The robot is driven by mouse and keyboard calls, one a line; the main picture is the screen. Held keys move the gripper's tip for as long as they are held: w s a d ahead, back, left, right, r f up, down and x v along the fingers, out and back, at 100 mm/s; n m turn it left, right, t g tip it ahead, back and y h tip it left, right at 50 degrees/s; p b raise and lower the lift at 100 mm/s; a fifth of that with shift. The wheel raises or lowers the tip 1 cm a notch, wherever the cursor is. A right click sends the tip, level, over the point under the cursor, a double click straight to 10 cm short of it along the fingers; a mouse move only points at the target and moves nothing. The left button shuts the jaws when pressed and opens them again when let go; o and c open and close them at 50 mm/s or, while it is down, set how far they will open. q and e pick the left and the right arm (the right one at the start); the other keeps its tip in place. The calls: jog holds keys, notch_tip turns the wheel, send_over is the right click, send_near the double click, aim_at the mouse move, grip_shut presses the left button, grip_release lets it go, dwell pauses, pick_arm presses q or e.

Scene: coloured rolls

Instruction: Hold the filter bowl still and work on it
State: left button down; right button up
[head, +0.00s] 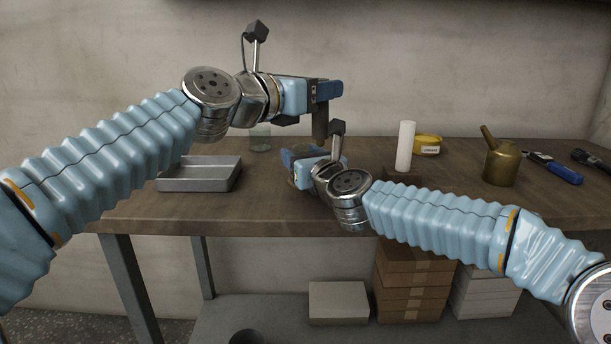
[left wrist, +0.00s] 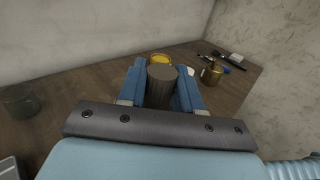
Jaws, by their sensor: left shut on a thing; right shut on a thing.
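My left gripper (head: 322,95) is shut on a dark grey-brown cylinder (head: 320,126), held upright above the bench. In the left wrist view the cylinder's round top (left wrist: 161,73) shows between the two blue fingers. My right gripper (head: 305,155) is lower, just below the left one and close to the bench top. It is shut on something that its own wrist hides. I cannot tell whether this is the lower part of the same cylinder or a separate filter bowl. A clear glass jar (head: 260,138) stands on the bench behind, to the left of both grippers.
A shallow metal tray (head: 200,176) lies at the left of the wooden bench (head: 250,213). To the right are a white cylinder (head: 405,147), a yellow labelled item (head: 428,144), a brass oil can (head: 500,163) and a blue-handled tool (head: 560,171). Cardboard boxes (head: 412,280) are below.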

aim_at(321, 139)
pick_arm(q)
jog(key=shift+s+d+r, duration=0.2)
jog(key=shift+s+r, duration=0.05)
jog(key=shift+s, duration=0.15)
pick_arm(e)
jog(key=shift+f, duration=0.1)
pick_arm(q)
jog(key=shift+s, duration=0.1)
jog(key=shift+d, duration=0.15)
pick_arm(e)
jog(key=o, duration=1.6)
jog(key=shift+a, duration=0.2)
jog(key=shift+c, duration=0.2)
pick_arm(q)
jog(key=shift+f, duration=0.1)
jog(key=f+b, duration=0.3)
jog(key=b, duration=0.1)
jog(key=shift+a+f, duration=0.2)
jog(key=shift+f, duration=0.2)
pick_arm(e)
jog(key=v, duration=1.1)
jog(key=shift+d+f, duration=0.1)
jog(key=shift+d, duration=0.1)
jog(key=shift+s+d, duration=0.2)
jog(key=shift+s, duration=0.25)
pick_arm(q)
jog(key=shift+w, duration=0.2)
jog(key=shift+s, duration=0.1)
